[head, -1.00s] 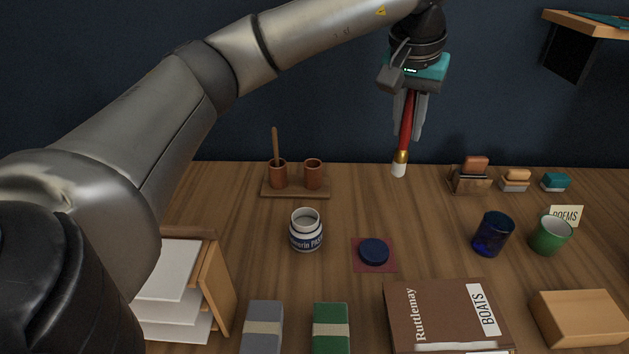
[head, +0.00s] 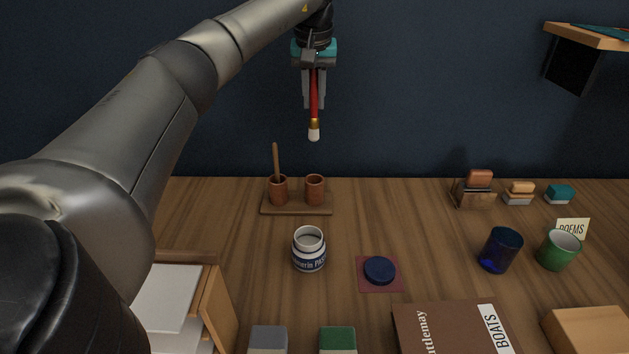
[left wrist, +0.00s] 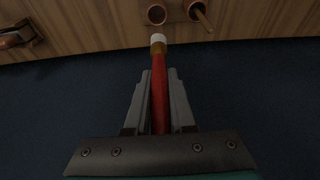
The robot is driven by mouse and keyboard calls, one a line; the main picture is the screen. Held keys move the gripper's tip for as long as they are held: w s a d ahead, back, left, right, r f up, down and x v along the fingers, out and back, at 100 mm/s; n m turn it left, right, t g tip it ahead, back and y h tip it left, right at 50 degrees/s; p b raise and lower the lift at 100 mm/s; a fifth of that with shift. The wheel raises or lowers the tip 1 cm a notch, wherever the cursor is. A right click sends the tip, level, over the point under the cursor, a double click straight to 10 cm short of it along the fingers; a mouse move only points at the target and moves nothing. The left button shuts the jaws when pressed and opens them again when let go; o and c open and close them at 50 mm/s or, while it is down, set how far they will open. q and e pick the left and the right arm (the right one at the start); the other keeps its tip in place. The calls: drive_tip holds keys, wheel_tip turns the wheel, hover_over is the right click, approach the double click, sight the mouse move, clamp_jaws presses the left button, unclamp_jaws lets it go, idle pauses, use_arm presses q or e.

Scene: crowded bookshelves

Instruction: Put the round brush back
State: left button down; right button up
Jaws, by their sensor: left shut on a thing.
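The round brush (head: 314,100) has a red handle, a brass-coloured ferrule and a white tip pointing down. My left gripper (head: 314,98) is shut on its handle and holds it upright in the air. The brush hangs above the right cup (head: 315,190) of a wooden stand (head: 298,209), clearly apart from it. That cup looks empty. The left cup (head: 278,191) holds a wooden stick (head: 276,160). In the left wrist view the brush (left wrist: 160,90) runs between the fingers, its white tip near the empty cup (left wrist: 156,14). My right gripper is not in view.
An open paste jar (head: 309,249) stands in front of the stand, with a dark blue lid (head: 380,269) to its right. A blue glass (head: 500,250) and a green cup (head: 559,249) are further right. A brown book (head: 455,328) lies at the front.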

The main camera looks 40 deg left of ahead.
use_arm(q)
wheel_tip(320, 180, down, 17)
drive_tip(key=b, duration=0.3)
drive_tip(key=shift+f, duration=0.2)
drive_tip(key=c, duration=0.8)
unclamp_jaws()
drive_tip(key=shift+o, duration=0.2)
drive_tip(key=p+v, duration=0.2)
drive_tip(key=v, duration=1)
drive_tip(key=shift+r, duration=0.2)
